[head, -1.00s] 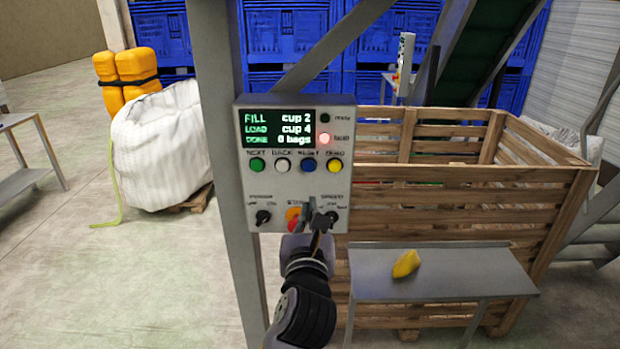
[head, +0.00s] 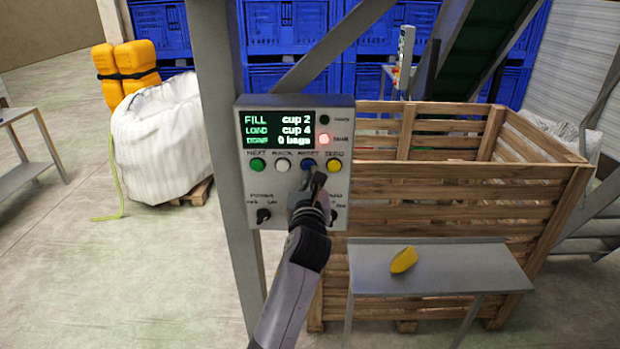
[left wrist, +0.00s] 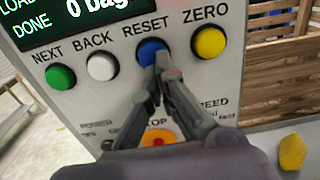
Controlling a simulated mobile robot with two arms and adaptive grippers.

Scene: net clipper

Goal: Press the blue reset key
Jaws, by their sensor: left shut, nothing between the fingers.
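The grey control box (head: 290,196) is fixed to a steel post, with a row of round keys under its display. The blue reset key (head: 308,165) sits between the white back key and the yellow zero key. In the left wrist view the blue key (left wrist: 150,48) shows under the word RESET, its lower part hidden by the fingertips. My left gripper (head: 315,179) is shut and empty, its tips (left wrist: 160,68) at the lower edge of the blue key. I cannot tell whether they touch it. My right gripper is not in view.
The green key (head: 257,165), white key (head: 282,165) and yellow key (head: 334,166) are close neighbours. The display (head: 279,132) reads "FILL cup 2, LOAD cup 4, 0 bags"; a red lamp (head: 324,139) is lit. A shelf (head: 450,270) with a yellow object and a wooden crate (head: 470,215) stand right.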

